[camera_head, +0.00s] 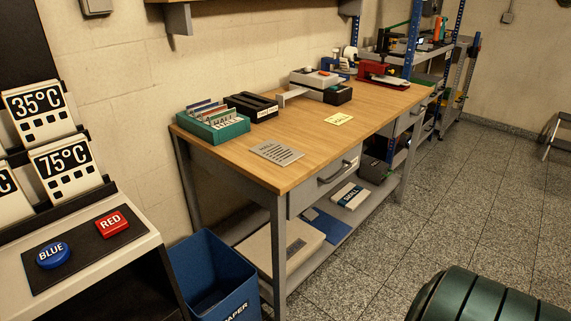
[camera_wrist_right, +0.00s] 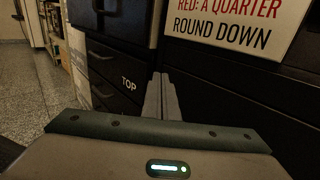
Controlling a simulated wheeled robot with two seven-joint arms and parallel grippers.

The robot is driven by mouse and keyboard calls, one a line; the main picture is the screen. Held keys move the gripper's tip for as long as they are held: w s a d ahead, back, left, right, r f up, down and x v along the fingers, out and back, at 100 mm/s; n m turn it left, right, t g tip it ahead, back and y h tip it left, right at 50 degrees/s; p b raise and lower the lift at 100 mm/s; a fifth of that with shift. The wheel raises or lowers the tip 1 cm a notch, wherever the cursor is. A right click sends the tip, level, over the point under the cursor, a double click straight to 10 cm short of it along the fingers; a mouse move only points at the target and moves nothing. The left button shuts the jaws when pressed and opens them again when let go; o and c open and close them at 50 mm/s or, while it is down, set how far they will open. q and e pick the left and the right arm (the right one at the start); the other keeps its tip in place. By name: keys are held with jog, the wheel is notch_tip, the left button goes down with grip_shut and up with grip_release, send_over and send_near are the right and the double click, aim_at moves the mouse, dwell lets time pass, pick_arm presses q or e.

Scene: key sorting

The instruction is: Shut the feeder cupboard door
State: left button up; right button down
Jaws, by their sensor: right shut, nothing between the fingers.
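I cannot pick out the feeder cupboard or its door for sure in either view. In the right wrist view my right gripper (camera_wrist_right: 163,97) has its fingers together, with nothing between them. Beyond it is a dark cabinet front (camera_wrist_right: 128,66) with drawers, one lettered TOP. To the right a white sign (camera_wrist_right: 240,24) reads RED: A QUARTER, ROUND DOWN, on a dark panel. I cannot tell whether the fingertips touch the dark front. My left gripper is in neither view.
In the head view a wooden workbench (camera_head: 300,123) holds a green card tray (camera_head: 213,124) and other items. A blue paper bin (camera_head: 212,280) stands by its near leg. A light counter (camera_head: 70,285) with BLUE and RED buttons is at left.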

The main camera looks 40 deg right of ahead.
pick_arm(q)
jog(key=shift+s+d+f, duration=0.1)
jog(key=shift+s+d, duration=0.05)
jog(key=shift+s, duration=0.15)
pick_arm(e)
jog(key=v, duration=0.7)
jog(key=shift+s+d, duration=0.15)
jog(key=shift+d, duration=0.1)
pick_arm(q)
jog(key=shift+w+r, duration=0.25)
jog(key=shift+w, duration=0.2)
